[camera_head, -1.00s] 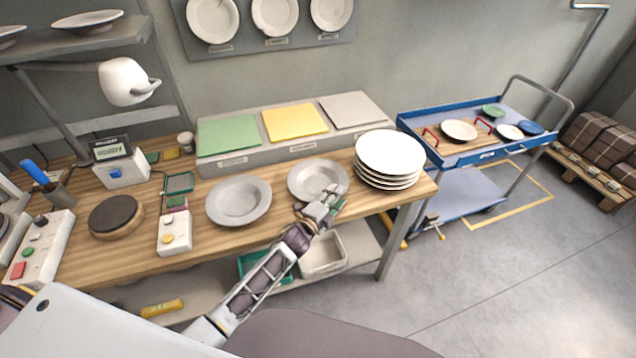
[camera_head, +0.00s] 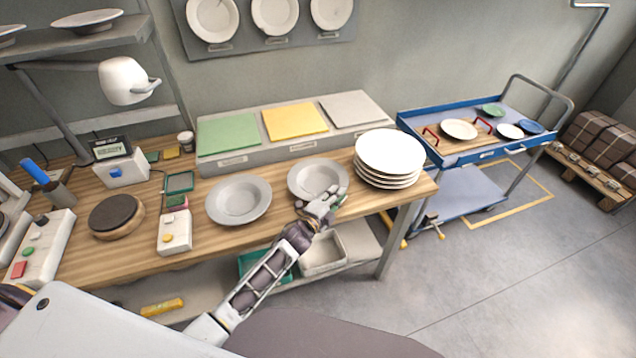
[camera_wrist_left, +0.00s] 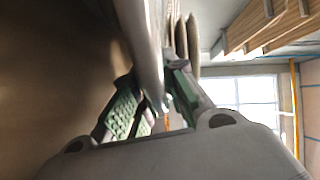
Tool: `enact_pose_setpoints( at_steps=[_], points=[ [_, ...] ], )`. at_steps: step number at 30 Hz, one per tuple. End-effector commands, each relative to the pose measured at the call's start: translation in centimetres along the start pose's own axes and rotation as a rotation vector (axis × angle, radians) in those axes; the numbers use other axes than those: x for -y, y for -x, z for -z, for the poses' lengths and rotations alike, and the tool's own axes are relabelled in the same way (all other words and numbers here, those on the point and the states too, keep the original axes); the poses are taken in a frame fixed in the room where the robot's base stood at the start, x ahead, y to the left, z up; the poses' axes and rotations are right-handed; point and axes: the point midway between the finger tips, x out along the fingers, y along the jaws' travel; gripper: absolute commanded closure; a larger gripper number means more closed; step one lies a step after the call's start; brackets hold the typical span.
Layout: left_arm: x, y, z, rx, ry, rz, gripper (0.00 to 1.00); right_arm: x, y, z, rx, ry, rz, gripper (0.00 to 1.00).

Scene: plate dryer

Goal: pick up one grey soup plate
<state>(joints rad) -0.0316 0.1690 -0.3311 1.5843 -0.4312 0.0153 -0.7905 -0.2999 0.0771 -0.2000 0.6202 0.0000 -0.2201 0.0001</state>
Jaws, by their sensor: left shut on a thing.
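Two grey soup plates lie on the wooden workbench (camera_head: 285,226). One grey soup plate (camera_head: 238,200) is left of the other and untouched. My left gripper (camera_head: 326,202) is at the front right rim of the right grey soup plate (camera_head: 312,176). It is shut on that rim, and the plate looks about level at the bench top; I cannot tell whether it is clear of the wood. In the left wrist view, the rim of the plate (camera_wrist_left: 148,45) runs between the green-padded fingers of my left gripper (camera_wrist_left: 160,98). My right gripper is not in view.
A stack of white plates (camera_head: 390,152) stands close to the right of the held plate. Behind is a raised ledge with green, yellow and grey mats (camera_head: 295,122). A white control box (camera_head: 174,232) stands left. A blue cart (camera_head: 462,152) stands beyond the bench's right end.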

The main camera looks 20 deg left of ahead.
Motion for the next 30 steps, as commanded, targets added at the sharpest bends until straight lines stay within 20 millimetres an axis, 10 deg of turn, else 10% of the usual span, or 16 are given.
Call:
enact_pose_setpoints(
  at_steps=[30],
  points=[
    [3.7, 0.1, 0.7, -0.003, -0.006, 0.006, 1.0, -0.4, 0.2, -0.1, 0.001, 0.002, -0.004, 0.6]
  ],
)
